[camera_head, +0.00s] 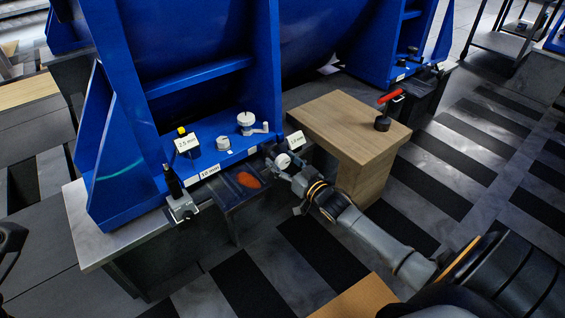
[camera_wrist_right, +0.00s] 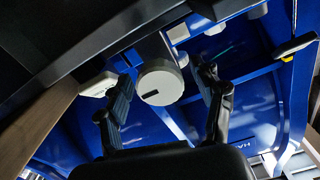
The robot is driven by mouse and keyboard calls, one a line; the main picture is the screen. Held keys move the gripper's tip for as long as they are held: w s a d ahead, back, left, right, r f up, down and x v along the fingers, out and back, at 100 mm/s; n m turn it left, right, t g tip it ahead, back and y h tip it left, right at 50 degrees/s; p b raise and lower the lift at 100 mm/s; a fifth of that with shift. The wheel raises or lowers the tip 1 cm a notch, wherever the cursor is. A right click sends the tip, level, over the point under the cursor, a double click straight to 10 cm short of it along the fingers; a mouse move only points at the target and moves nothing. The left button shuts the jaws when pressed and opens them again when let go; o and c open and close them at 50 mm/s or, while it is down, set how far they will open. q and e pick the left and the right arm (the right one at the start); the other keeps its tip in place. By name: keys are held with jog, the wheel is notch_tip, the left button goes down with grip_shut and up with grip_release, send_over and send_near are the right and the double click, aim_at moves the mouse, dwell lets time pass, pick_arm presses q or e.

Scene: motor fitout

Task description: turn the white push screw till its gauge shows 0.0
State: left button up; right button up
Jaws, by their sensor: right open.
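The white push screw (camera_head: 283,161) has a round white head at the right front corner of the blue motor foot. In the right wrist view its round face (camera_wrist_right: 160,83) with a dark slot lies between my fingers. My right gripper (camera_head: 291,168) reaches it from the front right. In the wrist view the gripper (camera_wrist_right: 167,92) is open, a finger on each side of the head, with gaps showing. A small white gauge plate (camera_head: 296,140) stands just behind the screw; its digits are too small to read surely.
A plate reading about 2.5 mm (camera_head: 187,143) and a 10 mm label (camera_head: 209,172) sit on the foot's left. A white round knob (camera_head: 246,120) stands behind. A wooden block (camera_head: 335,125) with a red-handled tool (camera_head: 388,97) is close on the right.

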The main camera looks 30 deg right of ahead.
jog(key=c, duration=1.2)
jog(key=shift+o, duration=0.2)
jog(key=shift+n+p, duration=0.3)
